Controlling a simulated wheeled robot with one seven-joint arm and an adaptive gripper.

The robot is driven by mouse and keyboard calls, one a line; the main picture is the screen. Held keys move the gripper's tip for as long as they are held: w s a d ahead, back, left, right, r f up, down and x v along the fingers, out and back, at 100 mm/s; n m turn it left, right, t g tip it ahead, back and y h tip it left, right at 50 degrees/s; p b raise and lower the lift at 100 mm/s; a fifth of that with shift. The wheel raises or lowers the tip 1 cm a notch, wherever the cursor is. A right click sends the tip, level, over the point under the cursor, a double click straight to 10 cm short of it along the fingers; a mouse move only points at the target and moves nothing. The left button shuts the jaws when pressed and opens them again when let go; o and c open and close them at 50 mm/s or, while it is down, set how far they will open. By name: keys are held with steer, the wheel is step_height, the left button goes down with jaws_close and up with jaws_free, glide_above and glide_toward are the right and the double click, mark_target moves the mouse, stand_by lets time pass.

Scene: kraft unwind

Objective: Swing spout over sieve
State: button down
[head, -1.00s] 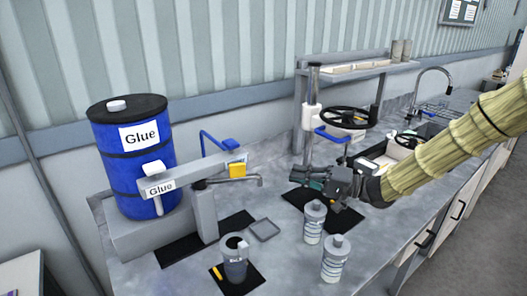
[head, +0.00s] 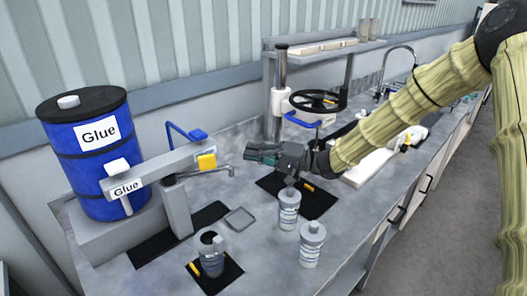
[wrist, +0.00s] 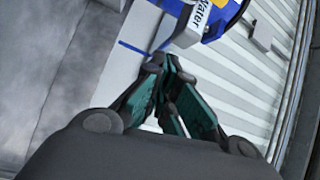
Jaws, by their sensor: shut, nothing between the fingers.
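A thin grey spout (head: 208,173) reaches right from the grey dispenser post (head: 177,207) below the arm labelled Glue, its tip bent down. I cannot make out a sieve for certain. A dark-mouthed grey cup (head: 212,259) stands on a black mat at the front, and a flat square grey tray (head: 239,219) lies behind it. My gripper (head: 249,153) is shut and empty, in the air close to the right of the spout tip and yellow block (head: 207,161). Contact cannot be told. The wrist view shows its teal fingers (wrist: 165,62) together.
The blue Glue drum (head: 92,155) stands at the left. Two grey bottles (head: 289,210) (head: 312,245) stand at the front of the counter. A post with a black handwheel (head: 316,100) stands behind my arm. In the wrist view a blue thing labelled Water (wrist: 190,27) is beyond the fingers.

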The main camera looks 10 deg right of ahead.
steer(key=shift+s+a+r+p, duration=0.1)
steer(key=shift+s+a+p, duration=0.4)
steer(key=shift+a, duration=0.3)
steer(key=shift+s+a+r+p, duration=0.1)
steer(key=shift+s+a+p, duration=0.25)
steer(key=shift+s+a, duration=0.35)
steer(key=shift+s+a+r+p, duration=0.1)
steer(key=shift+s+a+p, duration=0.35)
steer(key=shift+a, duration=0.5)
